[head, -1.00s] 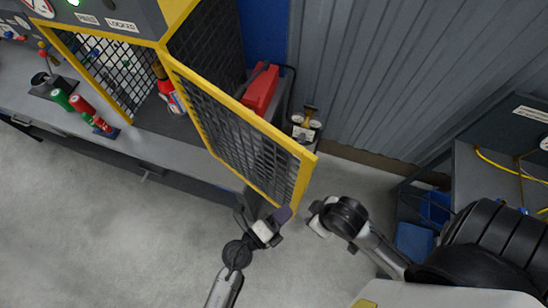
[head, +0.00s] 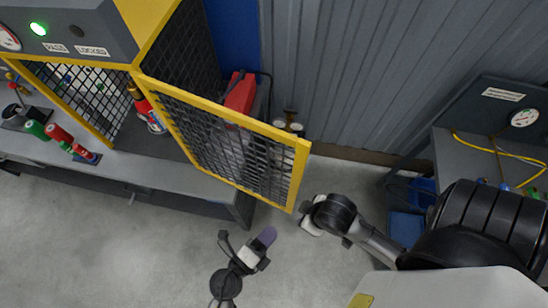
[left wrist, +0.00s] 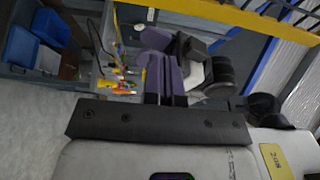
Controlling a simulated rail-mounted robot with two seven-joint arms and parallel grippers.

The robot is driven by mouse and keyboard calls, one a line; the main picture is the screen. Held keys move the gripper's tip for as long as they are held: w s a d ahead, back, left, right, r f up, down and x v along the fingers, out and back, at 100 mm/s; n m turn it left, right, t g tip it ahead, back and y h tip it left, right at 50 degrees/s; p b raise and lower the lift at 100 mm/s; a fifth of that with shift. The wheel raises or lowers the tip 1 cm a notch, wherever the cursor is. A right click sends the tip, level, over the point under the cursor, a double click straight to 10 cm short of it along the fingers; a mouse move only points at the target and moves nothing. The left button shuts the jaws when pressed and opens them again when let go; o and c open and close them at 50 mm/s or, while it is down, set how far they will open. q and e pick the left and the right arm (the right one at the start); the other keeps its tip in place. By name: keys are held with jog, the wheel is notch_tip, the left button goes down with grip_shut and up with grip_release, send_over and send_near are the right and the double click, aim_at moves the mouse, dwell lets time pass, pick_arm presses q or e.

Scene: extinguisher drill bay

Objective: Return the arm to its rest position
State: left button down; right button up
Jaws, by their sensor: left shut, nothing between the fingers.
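My left gripper (head: 266,237) is in the lower middle of the head view, over the grey floor. It is shut and empty, with purple fingertips. It is below the open yellow-framed mesh door (head: 299,170) and apart from it in the picture. In the left wrist view its purple fingers (left wrist: 157,62) are together with nothing between them. My right arm comes in from the right; its gripper (head: 310,216) is near the door's lower corner, and its fingers are too hidden to read.
A fire extinguisher (head: 149,112) stands inside the mesh cage. The cabinet has a lit green light (head: 38,28). Red and green cylinders (head: 58,134) are on the left bench. A right bench with a yellow hose (head: 480,144) and blue bins (head: 406,226) stands by the wall. Floor is clear at lower left.

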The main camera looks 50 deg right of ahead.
pick_arm(q)
jog(key=s+a+b, duration=0.1)
jog(key=s+a, duration=0.1)
jog(key=a, duration=0.6)
jog(key=shift+s+a+b, duration=0.2)
jog(key=shift+a+b, duration=0.05)
jog(key=shift+b, duration=0.1)
jog(key=w+a+r+n+t+y, duration=0.2)
jog(key=w+a+n+t+y, duration=1.2)
jog(key=n, duration=1)
jog(key=s+a+n+g+y, duration=0.4)
jog(key=s+a+n+g, duration=0.4)
jog(key=a, duration=0.1)
jog(key=s+f+n+g, duration=0.25)
jog(key=s+f, duration=0.25)
jog(key=s, duration=0.4)
notch_tip(320, 180, up, 13)
jog(key=p, duration=1.3)
jog(key=shift+w+a+m, duration=0.35)
jog(key=shift+a, duration=0.1)
jog(key=shift+r, duration=0.1)
